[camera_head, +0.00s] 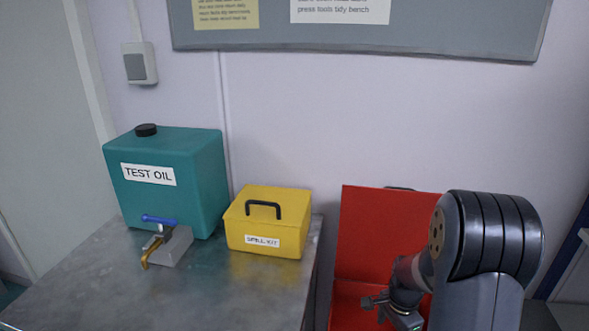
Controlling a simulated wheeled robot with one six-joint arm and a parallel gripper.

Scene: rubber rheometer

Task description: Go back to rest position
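My gripper (374,303) shows at the lower right, at the end of my folded dark arm. It is small in view, in front of a red panel, and partly cut off by the bottom edge and my arm links. I cannot tell whether its fingers are apart, and I see nothing clearly held in it. It is to the right of the metal bench and apart from the things on it.
A teal test oil container (205,185) with a blue-handled tap (160,219) and a yellow spill kit box (290,207) stand on the metal bench (90,285). A red open box (370,230) is behind my arm. The bench front is clear.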

